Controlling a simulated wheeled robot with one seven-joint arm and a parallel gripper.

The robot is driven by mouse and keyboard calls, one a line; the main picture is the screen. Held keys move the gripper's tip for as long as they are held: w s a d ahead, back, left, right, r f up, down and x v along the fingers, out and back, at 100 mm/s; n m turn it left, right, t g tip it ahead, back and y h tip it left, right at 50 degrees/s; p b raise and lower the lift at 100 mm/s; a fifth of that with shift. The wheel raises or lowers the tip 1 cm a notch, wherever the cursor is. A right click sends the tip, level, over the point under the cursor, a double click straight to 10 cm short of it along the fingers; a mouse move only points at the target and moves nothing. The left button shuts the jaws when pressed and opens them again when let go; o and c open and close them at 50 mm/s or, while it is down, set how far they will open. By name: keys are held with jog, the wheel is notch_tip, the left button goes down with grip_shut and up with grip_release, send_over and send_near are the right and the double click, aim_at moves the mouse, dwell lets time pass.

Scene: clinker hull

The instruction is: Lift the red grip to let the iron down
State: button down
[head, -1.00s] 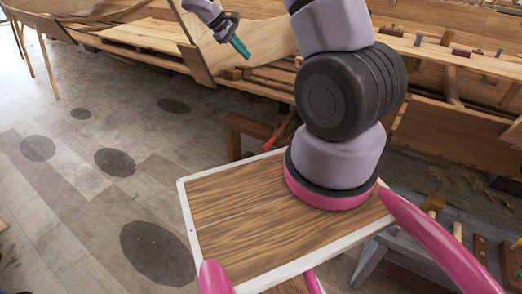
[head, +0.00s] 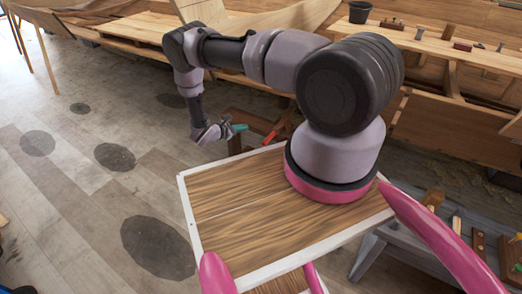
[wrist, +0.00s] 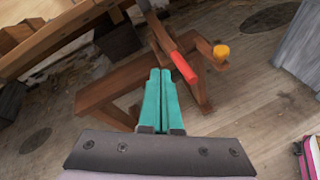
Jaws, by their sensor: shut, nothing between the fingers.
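The red grip (head: 269,137) is a short red handle beyond the far edge of my deck. It also shows in the wrist view (wrist: 184,68), slanting at the end of a dark bar on a wooden stand (wrist: 112,92). My gripper (head: 241,128) has teal fingers and is shut and empty. In the head view its tips point right, toward the red grip, just left of it. In the wrist view the fingertips (wrist: 160,74) are just left of the grip, apparently apart from it. I cannot clearly identify the iron; a dark block (wrist: 118,40) hangs near the stand's upper part.
An orange-yellow knob (wrist: 221,52) sits at the stand's right end. The wooden hull and a plank bench (head: 430,42) with small tools and a dark bucket (head: 360,12) stretch across the back. Open floor (head: 100,190) lies to the left.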

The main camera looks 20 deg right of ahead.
jog(key=s+f+n+t, duration=0.2)
jog(key=s+f+n, duration=0.1)
jog(key=f, duration=0.5)
jog(key=s+f+n+t+y, duration=0.1)
jog(key=s+f+n, duration=0.2)
jog(key=f, duration=0.4)
jog(key=shift+s+d+f+t, duration=0.2)
jog(key=shift+s+f+t, duration=0.2)
jog(key=shift+s, duration=0.15)
jog(key=shift+d, duration=0.1)
